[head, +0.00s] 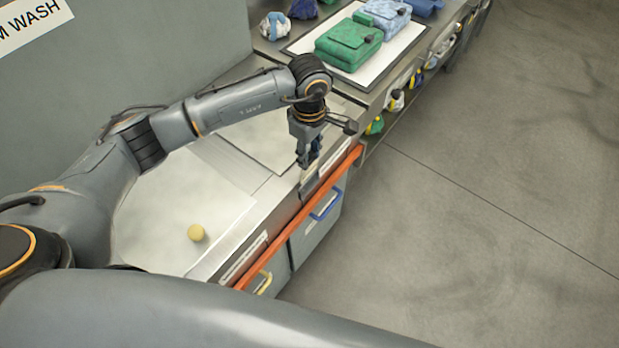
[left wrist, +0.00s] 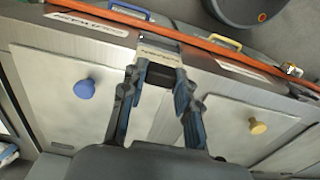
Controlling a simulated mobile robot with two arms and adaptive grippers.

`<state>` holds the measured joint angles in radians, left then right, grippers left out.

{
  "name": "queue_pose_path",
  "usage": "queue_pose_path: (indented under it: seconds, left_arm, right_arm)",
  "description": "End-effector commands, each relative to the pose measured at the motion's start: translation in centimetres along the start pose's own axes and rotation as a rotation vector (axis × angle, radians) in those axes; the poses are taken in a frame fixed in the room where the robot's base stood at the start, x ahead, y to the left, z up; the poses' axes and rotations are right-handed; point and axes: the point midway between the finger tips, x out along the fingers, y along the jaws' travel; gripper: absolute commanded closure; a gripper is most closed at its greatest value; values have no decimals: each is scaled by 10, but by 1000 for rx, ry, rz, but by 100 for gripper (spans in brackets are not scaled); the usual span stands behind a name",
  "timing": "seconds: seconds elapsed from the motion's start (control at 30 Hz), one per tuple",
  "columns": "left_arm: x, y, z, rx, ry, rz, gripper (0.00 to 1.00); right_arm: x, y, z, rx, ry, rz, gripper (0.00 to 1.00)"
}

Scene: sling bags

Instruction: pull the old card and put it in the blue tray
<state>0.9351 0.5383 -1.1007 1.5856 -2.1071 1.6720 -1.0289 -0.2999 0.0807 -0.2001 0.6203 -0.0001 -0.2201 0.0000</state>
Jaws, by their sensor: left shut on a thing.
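My left gripper (head: 307,165) points down at the front edge of the counter. In the left wrist view its two fingers (left wrist: 160,82) are closed on a small card (left wrist: 160,50) with a pale printed face and a dark lower part. The card is at a metal holder on the counter's front edge; I cannot tell whether it is still seated there. No tray is clearly seen as blue. A blue handle (head: 326,206) is on a grey front below the edge, and a blue knob (left wrist: 84,89) stands on a pale panel. My right gripper is out of view.
An orange rail (head: 300,222) runs along the counter front, with a yellow handle (head: 264,283) below it. A yellow knob (head: 196,232) stands on the pale counter panel. A green bag (head: 348,43) and a light blue bag (head: 387,17) lie on a white board behind. The floor at right is clear.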

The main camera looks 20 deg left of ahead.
Motion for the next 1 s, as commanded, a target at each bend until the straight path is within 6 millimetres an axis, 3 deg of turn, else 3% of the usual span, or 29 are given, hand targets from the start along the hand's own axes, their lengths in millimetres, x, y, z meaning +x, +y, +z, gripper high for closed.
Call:
queue_pose_path:
  seconds: [0.27,0.73,1.0]
  left_arm:
    - [-2,0,0,0,0,1,100]
    - [-36,0,0,1,0,2,100]
    - [-40,0,0,0,0,-1,100]
  right_arm:
    - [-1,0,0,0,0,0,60]
    - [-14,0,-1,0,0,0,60]
    - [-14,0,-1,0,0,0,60]
